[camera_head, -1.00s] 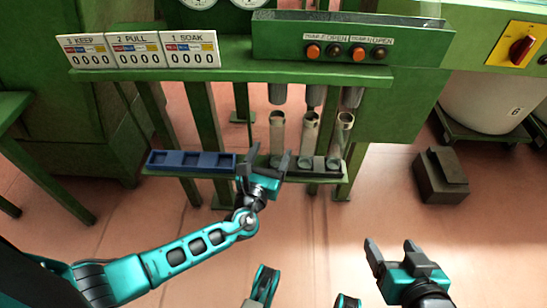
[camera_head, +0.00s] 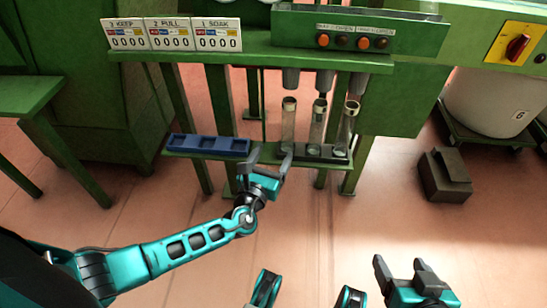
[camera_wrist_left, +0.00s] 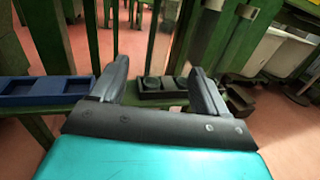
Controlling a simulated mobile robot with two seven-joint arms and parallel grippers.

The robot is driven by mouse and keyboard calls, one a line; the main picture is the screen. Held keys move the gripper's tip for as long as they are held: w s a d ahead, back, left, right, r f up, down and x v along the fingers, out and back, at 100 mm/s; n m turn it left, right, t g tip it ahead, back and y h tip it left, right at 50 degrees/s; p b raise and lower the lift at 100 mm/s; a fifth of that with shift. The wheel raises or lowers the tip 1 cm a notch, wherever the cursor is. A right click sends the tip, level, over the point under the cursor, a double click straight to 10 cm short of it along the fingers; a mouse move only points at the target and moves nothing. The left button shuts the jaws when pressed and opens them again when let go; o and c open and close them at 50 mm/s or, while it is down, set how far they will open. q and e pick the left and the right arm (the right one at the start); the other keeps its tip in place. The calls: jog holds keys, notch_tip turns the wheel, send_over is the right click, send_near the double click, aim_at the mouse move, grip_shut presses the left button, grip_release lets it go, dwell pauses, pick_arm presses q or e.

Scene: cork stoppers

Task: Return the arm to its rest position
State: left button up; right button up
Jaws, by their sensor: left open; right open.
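My left gripper (camera_head: 268,165) is open and empty, in front of the low green shelf at the middle of the head view. In the left wrist view its two fingers (camera_wrist_left: 158,85) stand wide apart with nothing between them. My left arm reaches in from the lower left. My right gripper (camera_head: 404,268) is open and empty at the lower right, over the floor.
The low shelf carries a blue tray (camera_head: 208,145) and a dark holder (camera_head: 326,153) with clear tubes (camera_head: 316,127) standing in it. Signs (camera_head: 174,34) and a button panel (camera_head: 350,38) are above. A dark block (camera_head: 444,175) lies at right. The front floor is clear.

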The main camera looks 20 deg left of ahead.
jog(key=shift+w+r, duration=0.2)
jog(key=shift+w, duration=0.05)
dwell(0.3)
pick_arm(q)
jog(key=s+d+f+n+g, duration=0.25)
jog(key=s+n+g, duration=0.55)
jog(key=n, duration=1.1)
jog(key=s+d+r+n+h, duration=0.35)
jog(key=s+n, duration=0.55)
jog(key=n, duration=0.4)
jog(key=s+a+r+p, duration=0.1)
jog(key=a+r+p, duration=0.1)
jog(key=r+p, duration=0.6)
jog(key=s+a+r+n+y+p, duration=0.1)
jog(key=s+a+r+p, duration=0.1)
jog(key=r+p, duration=0.6)
jog(key=p, duration=0.6)
jog(key=shift+t, duration=0.4)
pick_arm(e)
jog(key=s+d+r, duration=0.1)
jog(key=d+r, duration=0.1)
jog(key=r, duration=0.5)
jog(key=s+d+r+h, duration=0.1)
jog(key=d+r, duration=0.1)
jog(key=r, duration=0.5)
jog(key=shift+s+d+h, duration=0.3)
